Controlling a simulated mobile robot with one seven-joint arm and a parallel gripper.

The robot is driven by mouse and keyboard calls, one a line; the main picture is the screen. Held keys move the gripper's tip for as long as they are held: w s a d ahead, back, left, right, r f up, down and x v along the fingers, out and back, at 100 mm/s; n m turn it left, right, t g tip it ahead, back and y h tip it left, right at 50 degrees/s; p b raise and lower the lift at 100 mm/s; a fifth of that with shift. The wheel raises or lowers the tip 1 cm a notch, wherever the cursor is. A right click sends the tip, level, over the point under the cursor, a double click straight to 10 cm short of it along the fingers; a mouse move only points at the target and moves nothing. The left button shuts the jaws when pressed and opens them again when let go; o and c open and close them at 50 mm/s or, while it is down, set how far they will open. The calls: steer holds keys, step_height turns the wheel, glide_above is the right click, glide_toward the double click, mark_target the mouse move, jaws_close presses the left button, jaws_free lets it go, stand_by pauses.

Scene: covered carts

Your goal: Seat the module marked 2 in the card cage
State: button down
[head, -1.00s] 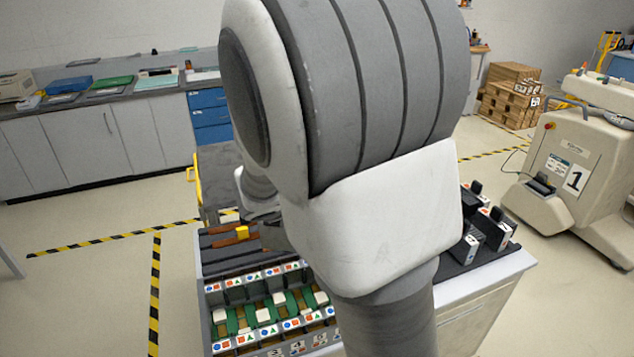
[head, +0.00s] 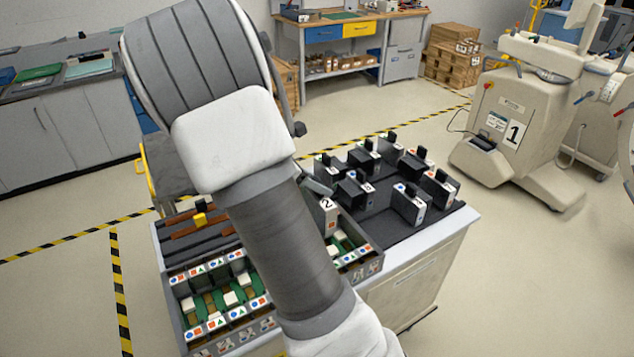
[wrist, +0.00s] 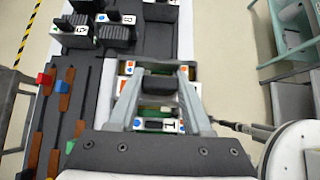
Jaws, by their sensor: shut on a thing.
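The module marked 2 (head: 328,213) shows a white face in the head view, upright at the right side of my arm. My gripper (wrist: 158,80) is shut on its black handle (wrist: 160,83) in the wrist view. The card cage (head: 375,264) is a grey frame with green boards and rows of white labels with coloured marks. The module is over the right part of the cage. My arm hides the cage's middle, and I cannot tell whether the module's lower edge is inside a slot.
A black tray (head: 385,232) right of the cage holds several black modules with upright handles. Brown bars, one with a yellow block (head: 200,219), lie behind the cage's left part. A beige machine marked 1 (head: 512,120) stands apart on the floor at right.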

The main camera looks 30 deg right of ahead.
steer(key=shift+r, duration=0.1)
step_height(320, 180, down, 15)
steer(key=b, duration=0.9)
stand_by(1.0)
steer(key=shift+a+f, duration=0.1)
steer(key=shift+f, duration=0.1)
stand_by(0.5)
steer(key=shift+c, duration=1.2)
jaws_free()
steer(key=p+v, duration=0.1)
steer(key=v, duration=1.6)
steer(key=shift+r+p, duration=0.2)
steer(key=shift+p, duration=0.1)
steer(key=shift+a, duration=0.15)
